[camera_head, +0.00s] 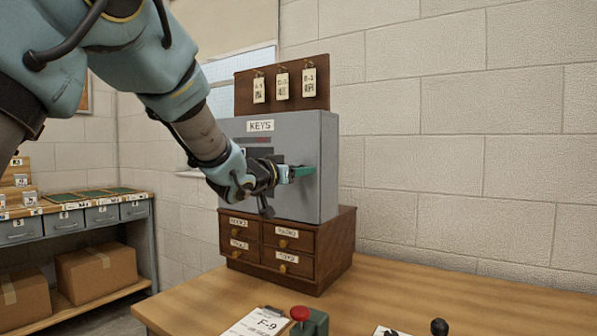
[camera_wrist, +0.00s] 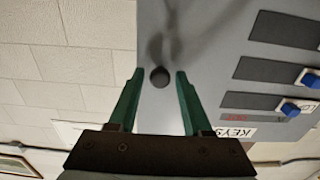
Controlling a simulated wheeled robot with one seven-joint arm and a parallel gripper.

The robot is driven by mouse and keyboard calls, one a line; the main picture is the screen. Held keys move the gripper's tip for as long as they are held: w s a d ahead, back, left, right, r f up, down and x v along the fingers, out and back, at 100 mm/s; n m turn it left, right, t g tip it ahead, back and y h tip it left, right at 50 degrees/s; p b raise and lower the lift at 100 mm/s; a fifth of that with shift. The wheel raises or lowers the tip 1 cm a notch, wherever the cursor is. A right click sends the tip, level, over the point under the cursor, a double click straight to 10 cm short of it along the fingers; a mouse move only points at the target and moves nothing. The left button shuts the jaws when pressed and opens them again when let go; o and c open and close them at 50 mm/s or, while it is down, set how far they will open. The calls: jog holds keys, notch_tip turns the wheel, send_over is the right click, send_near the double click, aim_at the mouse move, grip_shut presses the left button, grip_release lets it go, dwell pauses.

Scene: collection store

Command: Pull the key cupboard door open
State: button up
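The key cupboard (camera_head: 320,150) is a grey box with a KEYS label, standing on a small wooden drawer cabinet. Its grey front looks flat and shut. My gripper (camera_head: 310,171) reaches its front from the left, hiding part of it. In the wrist view the door front (camera_wrist: 205,60) fills the middle, with a dark round knob (camera_wrist: 160,76) on it. My open gripper (camera_wrist: 158,72) has green fingers on either side of the knob, with a gap to each. The KEYS label (camera_wrist: 236,132) and dark slots with blue pieces show at the right of that view.
The wooden drawer cabinet (camera_head: 287,250) sits on a table (camera_head: 450,300). A clipboard (camera_head: 258,322), a red-topped green device (camera_head: 310,318) and a black knob (camera_head: 439,327) are at the front. A board with hanging tags (camera_head: 240,92) rises behind the cupboard. Shelving with boxes (camera_head: 95,272) stands left.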

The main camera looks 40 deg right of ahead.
grip_shut()
dwell(1.1)
